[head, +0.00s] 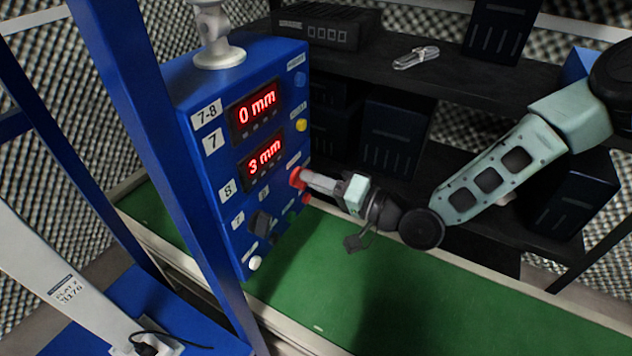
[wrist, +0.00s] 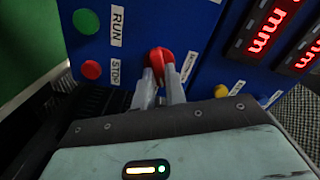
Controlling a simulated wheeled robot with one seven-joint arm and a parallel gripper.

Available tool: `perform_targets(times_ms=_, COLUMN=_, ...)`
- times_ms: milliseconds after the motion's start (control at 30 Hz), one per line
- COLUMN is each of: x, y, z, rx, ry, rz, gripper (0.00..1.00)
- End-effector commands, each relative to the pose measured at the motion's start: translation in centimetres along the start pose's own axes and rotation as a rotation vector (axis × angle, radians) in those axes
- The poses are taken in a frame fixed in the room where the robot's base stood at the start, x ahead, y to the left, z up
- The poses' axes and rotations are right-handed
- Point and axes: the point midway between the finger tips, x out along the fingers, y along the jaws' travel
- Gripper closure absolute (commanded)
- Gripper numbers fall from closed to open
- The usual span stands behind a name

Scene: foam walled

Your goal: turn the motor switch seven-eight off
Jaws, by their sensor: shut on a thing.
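The blue control panel (head: 185,110) carries a label reading 7-8 (head: 207,113) near its top. A red switch knob (head: 295,178) sticks out of its side face; it also shows in the wrist view (wrist: 161,56). A small white label (wrist: 187,67) beside the knob is partly hidden and hard to read. My gripper (head: 305,177) reaches in from the right and is shut on the red knob. In the wrist view its two grey fingertips (wrist: 157,78) sit on either side of the knob and cover its lower part. The knob's exact turn position is unclear.
Two red displays read 0 mm (head: 257,109) and 3 mm (head: 264,159). Near the knob are a green button (wrist: 86,21) labelled RUN, a red button (wrist: 91,70) labelled STOP and a yellow button (head: 301,125). A green surface (head: 400,290) lies below; dark shelves stand behind.

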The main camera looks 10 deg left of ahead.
Motion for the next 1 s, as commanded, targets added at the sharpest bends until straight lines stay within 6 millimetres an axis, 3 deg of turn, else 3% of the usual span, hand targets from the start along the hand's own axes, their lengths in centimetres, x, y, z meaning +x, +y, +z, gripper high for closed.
perform_targets(times_ms=500, x=-0.08, y=0.29, z=0.06, rx=0.387, ry=0.001, rz=0.001, gripper=1.0)
perform_targets(times_ms=1000, x=-0.06, y=0.27, z=0.12, rx=0.488, ry=-0.001, rz=0.002, gripper=1.0)
